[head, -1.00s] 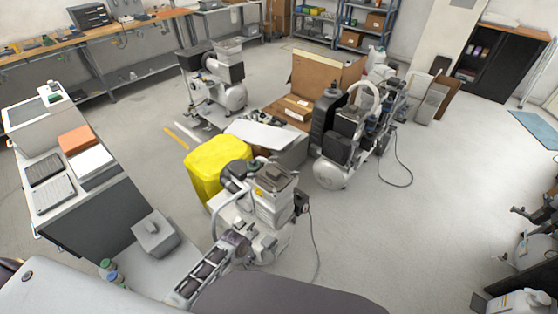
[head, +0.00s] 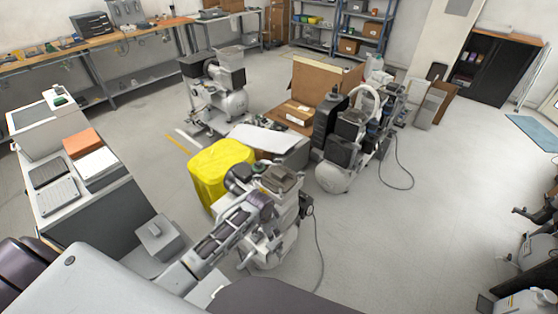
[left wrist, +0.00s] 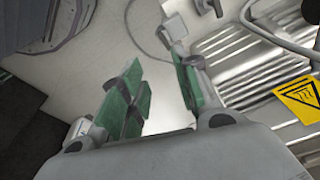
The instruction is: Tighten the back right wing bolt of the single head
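The nearest compressor (head: 283,205), with a pale finned head, stands in front of the yellow-covered thing. In the left wrist view its ribbed pale metal (left wrist: 235,70) and a yellow warning label (left wrist: 300,98) show at the right. My left gripper (head: 262,198) is at the upper left side of this compressor in the head view. In the left wrist view my left gripper (left wrist: 158,85) is open, with a gap between its green pads and nothing clearly held. Small dark shapes lie across the pads; I cannot tell what they are. I cannot make out the back right wing bolt. My right gripper is not in view.
A yellow cover (head: 215,172) stands just behind the compressor. Another compressor (head: 335,178) is to its right, and a cardboard box (head: 320,82) is farther back. A grey bench (head: 95,205) is at the left.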

